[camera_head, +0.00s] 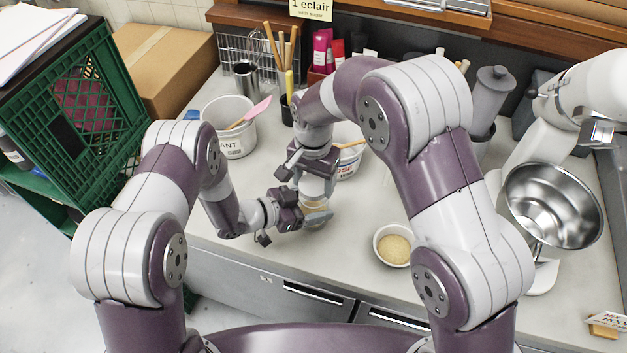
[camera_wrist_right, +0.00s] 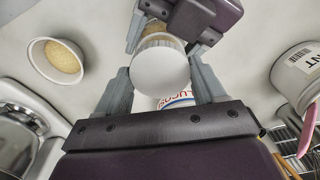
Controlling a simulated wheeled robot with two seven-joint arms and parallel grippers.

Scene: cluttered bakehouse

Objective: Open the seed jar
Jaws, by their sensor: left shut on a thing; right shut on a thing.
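The seed jar (camera_head: 313,208) is a small clear jar with tan contents, held upright just above or on the worktop. It is mostly hidden by my grippers. My left gripper (camera_head: 315,214) comes in from the left and is shut on the jar's body. My right gripper (camera_head: 314,187) points down from above and is shut on the jar's round white lid (camera_wrist_right: 160,70). In the right wrist view, the lid lies between the right fingers, with the left gripper (camera_wrist_right: 160,27) around the jar beyond it. I cannot tell whether the lid still touches the jar.
A white bowl of tan grains (camera_head: 394,246) stands to the right on the grey worktop (camera_head: 350,270). A labelled white tub (camera_head: 230,140) with a pink spatula and a second tub (camera_head: 349,160) stand behind. A steel mixer bowl (camera_head: 550,205) is at the right, a green crate (camera_head: 105,130) at the left.

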